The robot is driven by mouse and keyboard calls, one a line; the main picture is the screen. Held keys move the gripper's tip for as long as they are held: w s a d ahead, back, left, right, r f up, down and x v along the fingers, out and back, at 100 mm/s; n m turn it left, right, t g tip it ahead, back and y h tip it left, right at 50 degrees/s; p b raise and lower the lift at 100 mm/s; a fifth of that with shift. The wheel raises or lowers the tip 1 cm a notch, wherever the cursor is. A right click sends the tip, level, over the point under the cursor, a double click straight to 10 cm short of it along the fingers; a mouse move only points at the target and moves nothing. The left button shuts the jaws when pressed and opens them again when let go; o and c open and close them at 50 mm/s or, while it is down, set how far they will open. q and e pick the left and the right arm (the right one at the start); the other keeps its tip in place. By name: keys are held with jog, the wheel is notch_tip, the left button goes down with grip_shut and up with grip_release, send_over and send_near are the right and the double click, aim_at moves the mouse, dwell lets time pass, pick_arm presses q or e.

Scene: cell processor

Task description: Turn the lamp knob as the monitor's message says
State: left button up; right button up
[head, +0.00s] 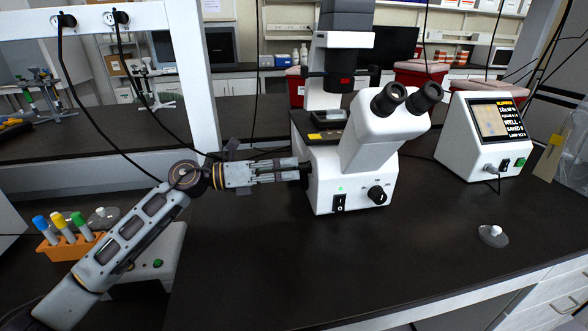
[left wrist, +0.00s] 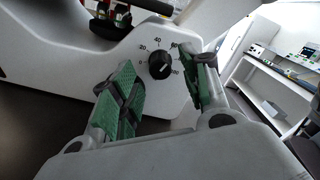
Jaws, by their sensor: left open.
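The white microscope (head: 350,150) stands on the dark bench. My left gripper (head: 287,171) is at its left side, fingers pointing at a dark side knob (head: 305,173). In the left wrist view, a black knob (left wrist: 160,65) with a numbered scale from 0 to 100 sits on a white panel. My left gripper (left wrist: 163,75) is open there, with one green-padded finger on each side of the knob; I see no clear contact. The knob's setting is hard to read. The monitor (head: 491,122) at the right shows text with a bottom lamp line, its value too small to read. My right gripper is out of view.
Another black knob (head: 377,195) and a switch (head: 339,202) are on the microscope's front. An orange rack (head: 66,250) with capped tubes stands at the left. A small clear dish with a white knob (head: 494,235) lies at the right.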

pick_arm(q)
jog(key=a, duration=0.2)
jog(key=s+a, duration=0.1)
jog(key=a, duration=0.2)
jog(key=shift+r, duration=0.1)
dwell(2.5)
